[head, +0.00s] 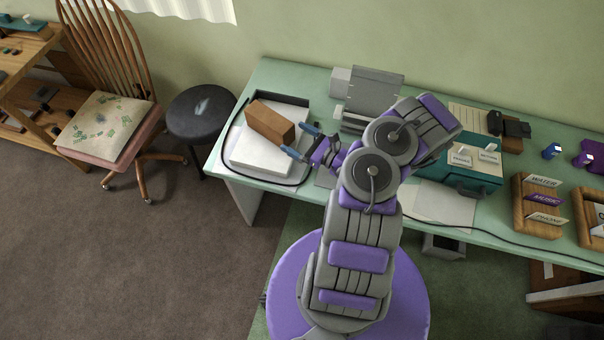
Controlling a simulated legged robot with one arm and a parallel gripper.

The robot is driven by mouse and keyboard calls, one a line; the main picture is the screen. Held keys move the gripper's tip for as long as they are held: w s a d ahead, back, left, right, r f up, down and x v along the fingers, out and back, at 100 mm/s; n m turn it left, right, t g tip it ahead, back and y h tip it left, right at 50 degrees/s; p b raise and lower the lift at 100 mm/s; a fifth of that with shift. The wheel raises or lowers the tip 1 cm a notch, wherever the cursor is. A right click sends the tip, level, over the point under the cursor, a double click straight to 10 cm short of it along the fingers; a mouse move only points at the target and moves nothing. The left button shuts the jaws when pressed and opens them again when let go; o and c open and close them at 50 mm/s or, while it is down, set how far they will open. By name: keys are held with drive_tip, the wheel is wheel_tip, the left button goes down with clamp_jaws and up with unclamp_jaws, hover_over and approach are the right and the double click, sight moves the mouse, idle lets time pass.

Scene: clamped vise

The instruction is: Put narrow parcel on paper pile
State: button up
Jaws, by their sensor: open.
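The narrow parcel (269,122) is a brown box. It lies at a slant across the back part of the white paper pile (262,157) at the left end of the green desk. The pile sits in a dark tray. My gripper (297,141) is just right of the parcel, with its blue fingers spread and pointing left. The fingertips are close to the parcel's right end; I cannot tell whether they touch it. Nothing shows between the fingers.
A grey machine (373,92) stands behind my arm. A teal box (460,172), a wooden holder with labelled cards (540,205) and a black device (508,125) stand to the right. A round stool (201,116) and a wooden chair (108,122) are left of the desk (226,152).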

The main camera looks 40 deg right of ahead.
drive_tip(key=a+r+n+g+y, duration=1)
drive_tip(key=a+r+n, duration=0.4)
drive_tip(key=a+r, duration=0.45)
drive_tip(key=s+a+r+n+g, duration=0.4)
drive_tip(key=s+a+n+g, duration=0.2)
drive_tip(key=a, duration=0.2)
drive_tip(key=s+a+r+n+g+h, duration=0.2)
drive_tip(key=s+n+g+h, duration=0.15)
drive_tip(key=s, duration=0.35)
drive_tip(key=s+a+r+n+g+h, duration=0.1)
drive_tip(key=s+a+n+g+h, duration=0.1)
drive_tip(key=s+n+h, duration=0.35)
drive_tip(key=s+d+r+n+t+h, duration=0.2)
drive_tip(key=s+d+r+h, duration=0.1)
drive_tip(key=s+d+h, duration=0.4)
drive_tip(key=s+d, duration=0.3)
drive_tip(key=shift+s+h, duration=0.25)
drive_tip(key=shift+h, duration=0.05)
drive_tip(key=shift+f+t, duration=0.1)
drive_tip(key=shift+t, duration=0.15)
drive_tip(key=shift+c, duration=0.4)
